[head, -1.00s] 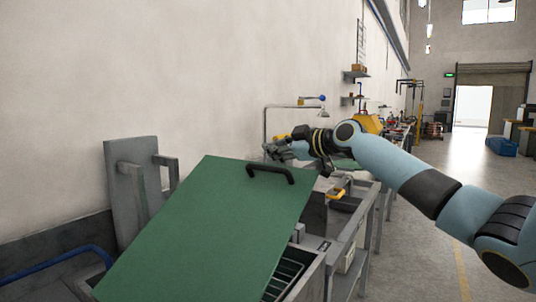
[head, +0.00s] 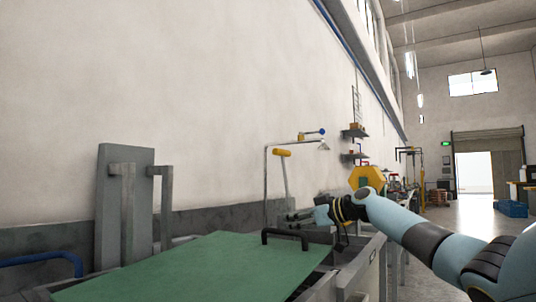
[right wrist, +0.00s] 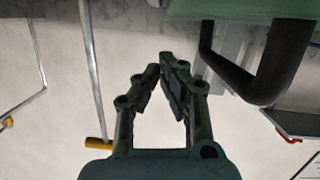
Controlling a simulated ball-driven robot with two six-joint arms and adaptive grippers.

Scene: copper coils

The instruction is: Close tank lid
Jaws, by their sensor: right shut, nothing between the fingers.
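The green tank lid (head: 190,268) lies over the grey tank (head: 345,275) at the bottom of the head view. It looks close to flat, but I cannot tell whether it rests fully on the rim. A black bar handle (head: 285,236) stands near its far right edge. My right gripper (head: 290,217) is just beyond and above the handle. In the right wrist view the right gripper's fingers (right wrist: 163,66) are shut and empty, with the handle (right wrist: 268,72) beside them and the lid's green edge (right wrist: 240,10) at the top. My left gripper is not in view.
A grey upright bracket (head: 125,205) stands behind the tank by the wall. A blue pipe (head: 45,258) is at the left. The aisle floor (head: 470,215) at the right is clear.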

